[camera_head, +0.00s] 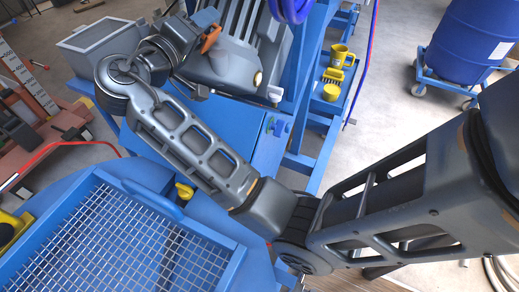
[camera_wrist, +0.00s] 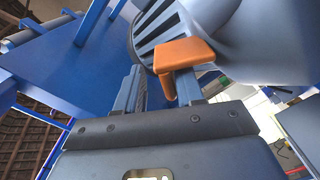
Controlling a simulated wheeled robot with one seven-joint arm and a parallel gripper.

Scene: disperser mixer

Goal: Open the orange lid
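The orange lid (camera_wrist: 185,54) is in the upper middle of the wrist view, against a grey ribbed housing. It is a flat, rounded piece with a short part hanging down between my fingers, close to the right finger. My gripper (camera_wrist: 160,78) has its two fingers apart, one on each side of that part. I cannot tell whether the right finger touches it. In the head view the orange lid (camera_head: 210,39) is a small piece at the housing's left side, beside the end of my arm. My fingertips are hard to make out there.
The grey ribbed motor housing (camera_head: 236,50) stands on a blue frame. A grey open box (camera_head: 100,42) is to the left of my wrist. A blue tank with a wire-mesh grid (camera_head: 130,240) fills the lower left. Yellow cups (camera_head: 341,54) and a blue drum (camera_head: 468,42) are at the right.

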